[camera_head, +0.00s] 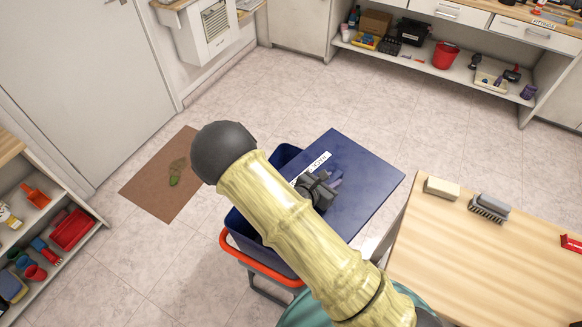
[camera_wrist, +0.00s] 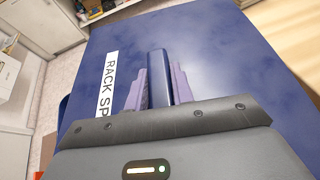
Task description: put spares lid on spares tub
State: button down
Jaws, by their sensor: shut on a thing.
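The spares lid (camera_head: 365,185) is a flat dark blue panel with a white label; in the wrist view the lid (camera_wrist: 215,60) shows a label reading "RACK SP", the rest hidden. My gripper (camera_head: 324,186) is shut on the lid's raised blue bar handle (camera_wrist: 157,68), with a purple finger on each side. The spares tub (camera_head: 246,232) is dark blue, with an orange-red bar along its near side. The lid lies over part of the tub and sticks out to the right. Tub edges show at its left and back. My arm hides the middle; any gap between lid and tub is unclear.
A wooden table (camera_head: 480,270) with a cream block (camera_head: 441,188) and a brush (camera_head: 489,208) stands right, close to the lid's corner. A brown mat (camera_head: 160,190) lies left on the floor. Shelving with a red bin (camera_head: 72,229) is at far left. Floor behind the lid is clear.

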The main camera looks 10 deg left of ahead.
aim_at(294, 177)
jog(key=a+r+n+y, duration=0.1)
jog(key=a, duration=0.3)
jog(key=a+r+n+t+y, duration=0.1)
jog(key=a+r, duration=0.1)
jog(key=a, duration=0.2)
jog(key=a+r+n+t+y, duration=0.1)
jog(key=a, duration=0.2)
jog(key=shift+s+a+r, duration=0.15)
jog(key=shift+s+a, duration=0.05)
jog(key=shift+a, duration=0.2)
jog(key=shift+f, duration=0.2)
notch_tip(294, 177, down, 5)
jog(key=b, duration=0.4)
jog(key=shift+d+r, duration=0.1)
jog(key=shift+r, duration=0.1)
jog(key=shift+s+f+b, duration=0.1)
jog(key=shift+f+b, duration=0.25)
jog(key=shift+b, duration=0.05)
jog(key=shift+f+b, duration=1.4)
jog(key=shift+f, duration=0.45)
jog(key=shift+f+b, duration=0.65)
jog(key=shift+f, duration=0.1)
jog(key=c, duration=1.1)
grip_release()
